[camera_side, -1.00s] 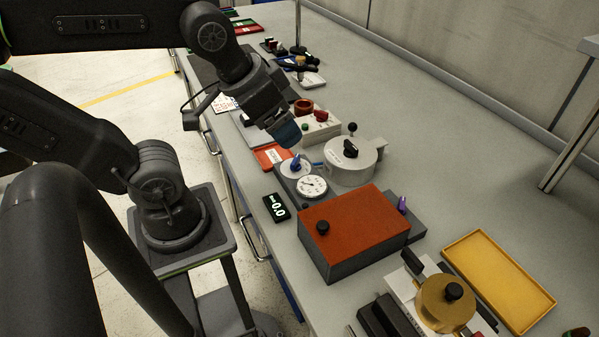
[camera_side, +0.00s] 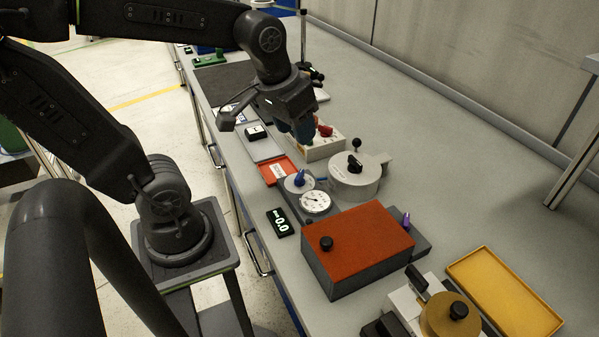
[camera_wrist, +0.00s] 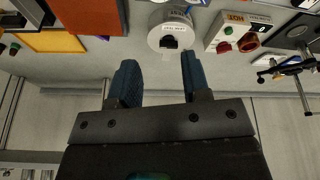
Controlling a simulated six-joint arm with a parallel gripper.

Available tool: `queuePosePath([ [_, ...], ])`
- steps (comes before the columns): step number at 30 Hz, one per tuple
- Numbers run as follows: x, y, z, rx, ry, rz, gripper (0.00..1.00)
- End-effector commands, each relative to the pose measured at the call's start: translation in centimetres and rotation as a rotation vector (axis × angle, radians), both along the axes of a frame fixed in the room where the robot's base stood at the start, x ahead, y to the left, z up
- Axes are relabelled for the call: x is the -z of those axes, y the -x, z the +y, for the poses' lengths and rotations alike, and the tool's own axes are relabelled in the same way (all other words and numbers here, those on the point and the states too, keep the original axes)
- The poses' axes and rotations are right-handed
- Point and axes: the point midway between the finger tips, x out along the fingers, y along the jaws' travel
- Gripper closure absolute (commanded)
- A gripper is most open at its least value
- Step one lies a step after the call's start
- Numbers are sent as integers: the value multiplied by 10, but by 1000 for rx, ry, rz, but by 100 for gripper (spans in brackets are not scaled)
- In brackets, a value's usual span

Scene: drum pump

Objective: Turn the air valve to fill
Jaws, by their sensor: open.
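My gripper (camera_side: 296,132) is open and empty, in the air beside a white control box; its blue fingers also show in the wrist view (camera_wrist: 158,72). A blue pointer knob (camera_side: 299,178) stands on a pale round dial next to a white gauge (camera_side: 316,202). Behind them is a round grey housing (camera_side: 352,184) with a black knob (camera_side: 355,164) on top; it also shows in the wrist view (camera_wrist: 171,30), ahead of the fingertips. A purple lever (camera_side: 406,219) stands past the red-topped box. Labels are too small to tell which knob is the air valve. No knob is between the fingers.
The red-topped box (camera_side: 365,238) stands in front of the round housing. The white control box (camera_side: 321,147) carries a red knob. A black display (camera_side: 280,222) reads 0.0. A yellow tray (camera_side: 503,290) lies at the right.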

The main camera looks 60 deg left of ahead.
Motion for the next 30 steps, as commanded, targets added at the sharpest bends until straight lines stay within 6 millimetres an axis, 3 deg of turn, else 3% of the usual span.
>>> queuePosePath([
  [6, 32, -37, 55, -318, 78, 193, 62],
  [12, 52, -49, 84, -474, 118, 280, 62],
  [20, 72, -51, 88, -499, 124, 297, 62],
  [30, 140, -50, 87, -496, 124, 300, 62],
])
